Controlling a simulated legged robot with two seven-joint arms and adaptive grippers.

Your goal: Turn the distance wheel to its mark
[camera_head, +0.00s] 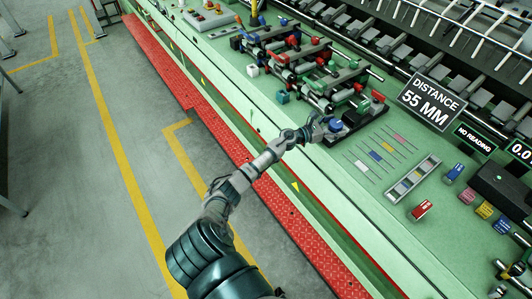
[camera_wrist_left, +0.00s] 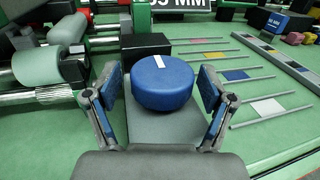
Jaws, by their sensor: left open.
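The distance wheel (camera_wrist_left: 163,86) is a blue round knob with a white line on its top, seen in the left wrist view. The line points up and slightly left. The wheel also shows as a small blue patch in the head view (camera_head: 336,125). My left gripper (camera_wrist_left: 163,100) is open, with one finger on each side of the wheel and a visible gap to each. In the head view my left gripper (camera_head: 318,128) reaches the near edge of the machine beside the wheel. A sign (camera_head: 432,100) reads "DISTANCE 55 MM". My right gripper is not seen.
Behind the wheel is a black block (camera_wrist_left: 147,48), and a pale green roller (camera_wrist_left: 38,67) lies left. Flat coloured tags on thin lines (camera_head: 375,156) and a grey tray (camera_head: 413,179) lie to the right. Red (camera_head: 422,209) and blue (camera_head: 455,172) blocks stand beyond.

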